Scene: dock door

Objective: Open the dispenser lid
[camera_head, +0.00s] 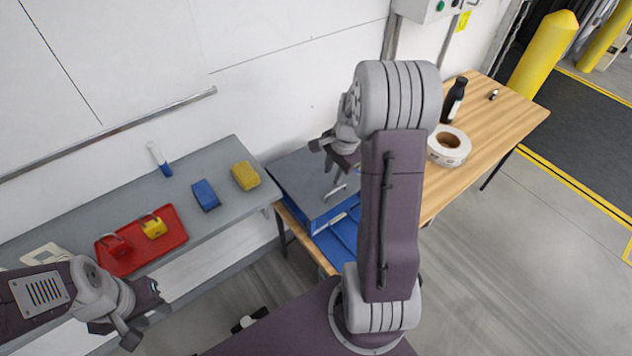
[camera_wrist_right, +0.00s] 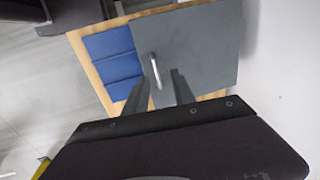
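The dispenser is a blue box with a flat grey lid (camera_head: 300,186) on the wooden table, against the wall. A pale bar handle (camera_head: 336,191) stands on the lid; it also shows in the right wrist view (camera_wrist_right: 155,70). Blue compartments (camera_head: 338,246) show uncovered on the near side of the lid. My right gripper (camera_head: 333,178) is above the lid by the handle. In the right wrist view its two fingers are apart, with the handle showing between and just beyond their tips. My left gripper (camera_head: 146,314) is open and empty at the lower left, away from the dispenser.
A grey shelf (camera_head: 228,153) on the left carries a red tray (camera_head: 178,232) with padlocks, and blue and yellow blocks. A tape roll (camera_head: 448,147) and black bottle (camera_head: 454,98) stand on the wooden table (camera_head: 482,131). The wall is close behind the dispenser.

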